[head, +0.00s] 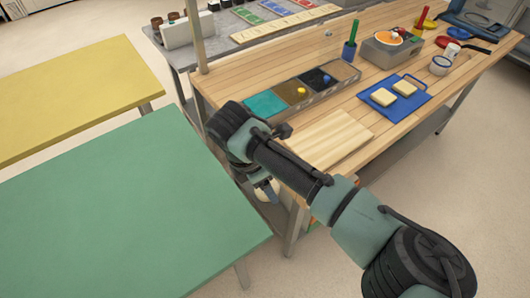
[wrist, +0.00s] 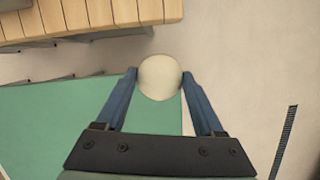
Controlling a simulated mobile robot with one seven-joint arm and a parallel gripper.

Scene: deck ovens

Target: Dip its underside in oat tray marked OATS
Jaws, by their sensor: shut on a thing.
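My gripper (wrist: 160,88) is shut on a round, cream-coloured piece (wrist: 160,77), held between its two blue fingers in the wrist view. In the head view the gripper (head: 265,188) hangs low beside the near left end of the wooden bench, mostly behind my arm; the pale piece is barely visible there. A divided tray (head: 297,107) stands on the bench, with teal, brown, dark and tan sections. A yellow knob-like thing is in the brown section and a blue one in the dark section. No OATS label is readable, so I cannot tell which section it is.
A pale wooden board (head: 330,140) lies on the bench (head: 420,125) in front of the divided tray. A blue mat (head: 393,99) with two pale square pieces is to its right. A green table (head: 120,210) stands left of my gripper, with a yellow table (head: 70,95) behind it.

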